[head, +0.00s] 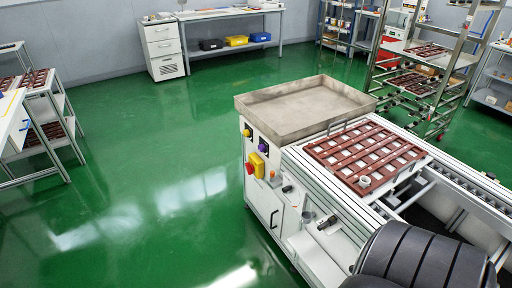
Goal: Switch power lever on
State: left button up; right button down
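The white control cabinet (265,205) of the potting conveyor stands near the centre of the head view. Its left face carries a yellow box with a red knob (250,169), plus a small yellow knob (247,133) and a purple knob (263,146) above. Small fittings (272,176) sit on the ledge to the right of the yellow box. I cannot tell which of these parts is the power lever, nor its position. Neither of my grippers is in view.
A grey metal tray (262,104) tops the conveyor. A brown grid tray (330,152) lies on its bed. A black ribbed shape fills the lower right corner. Green floor (150,190) left of the cabinet is clear. Shelves with trays stand at left and back right.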

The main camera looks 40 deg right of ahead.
aim_at(250, 168)
jog(key=i+l, duration=0.1)
jog(key=l, duration=0.2)
jog(key=i+l, duration=0.15)
jog(key=l, duration=0.15)
jog(key=i+l, duration=0.1)
jog(key=l, duration=0.2)
jog(key=i+l, duration=0.15)
jog(key=l, duration=0.2)
jog(key=k+l, duration=0.1)
